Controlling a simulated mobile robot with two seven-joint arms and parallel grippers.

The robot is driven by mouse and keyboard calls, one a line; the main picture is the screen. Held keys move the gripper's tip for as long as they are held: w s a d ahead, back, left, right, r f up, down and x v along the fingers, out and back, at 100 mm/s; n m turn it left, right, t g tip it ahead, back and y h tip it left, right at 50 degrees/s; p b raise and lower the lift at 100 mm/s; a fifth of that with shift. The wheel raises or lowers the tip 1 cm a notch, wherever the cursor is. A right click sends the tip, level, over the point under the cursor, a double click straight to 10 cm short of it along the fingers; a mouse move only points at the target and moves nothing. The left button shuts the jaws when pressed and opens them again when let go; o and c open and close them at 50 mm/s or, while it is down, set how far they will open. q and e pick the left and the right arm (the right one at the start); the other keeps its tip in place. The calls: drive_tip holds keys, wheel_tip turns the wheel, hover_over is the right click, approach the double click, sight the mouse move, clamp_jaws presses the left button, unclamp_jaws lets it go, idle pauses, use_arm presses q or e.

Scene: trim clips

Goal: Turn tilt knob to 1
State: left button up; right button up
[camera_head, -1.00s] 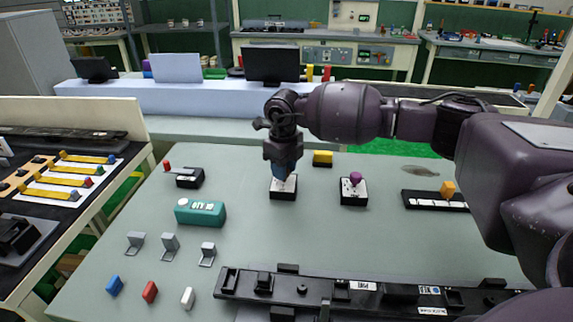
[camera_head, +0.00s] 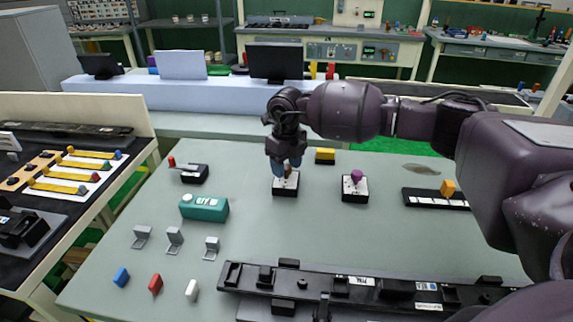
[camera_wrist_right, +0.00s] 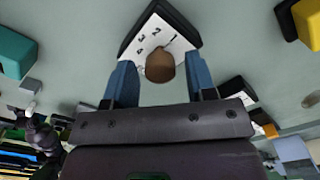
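A brown round knob (camera_wrist_right: 160,65) stands on a black box with a white numbered face (camera_wrist_right: 150,38); this box also shows in the head view (camera_head: 285,188). My right gripper (camera_wrist_right: 160,82) is above it in the wrist view, its two blue fingers on either side of the knob with a small gap at each side. In the head view the right gripper (camera_head: 287,165) points down over the box and partly hides the knob. A second box with a purple knob (camera_head: 356,176) stands to the right. No tilt label is readable. I do not see my left gripper.
A black slider strip with an orange knob (camera_head: 447,188) is at the right. A teal box (camera_head: 204,208), a black box with a red lever (camera_head: 193,173) and grey brackets (camera_head: 174,238) are at the left. A long black trim rail (camera_head: 365,292) lies in front. A yellow block (camera_head: 325,155) stands behind.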

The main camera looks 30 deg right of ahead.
sight(287, 166)
drive_tip(key=shift+o, duration=0.3)
wheel_tip(287, 166, up, 11)
drive_tip(key=shift+p, duration=0.4)
drive_tip(key=shift+f, duration=0.1)
idle(0.4)
